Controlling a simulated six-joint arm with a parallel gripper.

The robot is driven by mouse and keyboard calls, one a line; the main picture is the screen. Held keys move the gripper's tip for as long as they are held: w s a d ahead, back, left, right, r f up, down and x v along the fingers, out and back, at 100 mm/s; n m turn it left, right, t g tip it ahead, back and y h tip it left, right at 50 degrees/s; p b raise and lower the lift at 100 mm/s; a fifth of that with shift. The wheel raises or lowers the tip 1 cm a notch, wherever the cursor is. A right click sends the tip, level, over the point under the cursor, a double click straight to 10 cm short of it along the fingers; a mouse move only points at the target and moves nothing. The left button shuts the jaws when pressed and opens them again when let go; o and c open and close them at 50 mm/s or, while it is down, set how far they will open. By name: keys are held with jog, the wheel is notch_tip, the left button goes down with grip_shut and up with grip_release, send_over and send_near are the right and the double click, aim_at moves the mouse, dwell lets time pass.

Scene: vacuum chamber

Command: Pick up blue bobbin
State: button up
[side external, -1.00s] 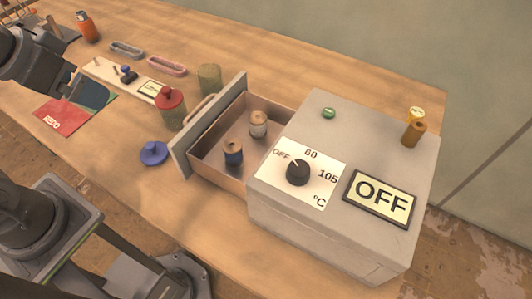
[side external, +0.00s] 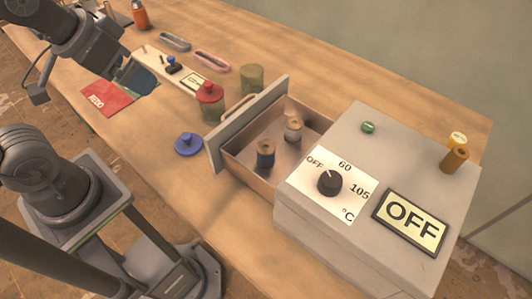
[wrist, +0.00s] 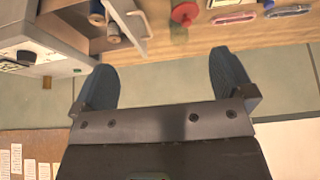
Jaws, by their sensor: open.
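The blue bobbin (side external: 265,157) stands upright in the open metal drawer (side external: 246,145), near its front left. Its wooden top and blue winding also show at the upper left of the wrist view (wrist: 97,17). A pale grey bobbin (side external: 293,131) stands farther back in the same drawer. My gripper (side external: 140,76) is up at the left of the side view, beyond the red card and well away from the drawer. In the wrist view my gripper (wrist: 165,78) shows two blue fingers spread wide with nothing between them.
The grey box (side external: 385,140) with a dial and an OFF sign stands right of the drawer. A red-lidded jar (side external: 210,97), a greenish jar (side external: 252,78) and a blue lid (side external: 188,145) stand near the drawer front. A red card (side external: 107,98) lies left.

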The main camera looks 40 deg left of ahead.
jog(key=shift+c, duration=0.3)
jog(key=c, duration=0.4)
jog(key=m+g, duration=0.6)
jog(key=m, duration=1.5)
send_over(267, 148)
notch_tip(267, 148, down, 9)
notch_tip(267, 148, down, 8)
jog(key=shift+w+a+f, duration=0.1)
jog(key=shift+w, duration=0.05)
jog(key=shift+f, duration=2.65)
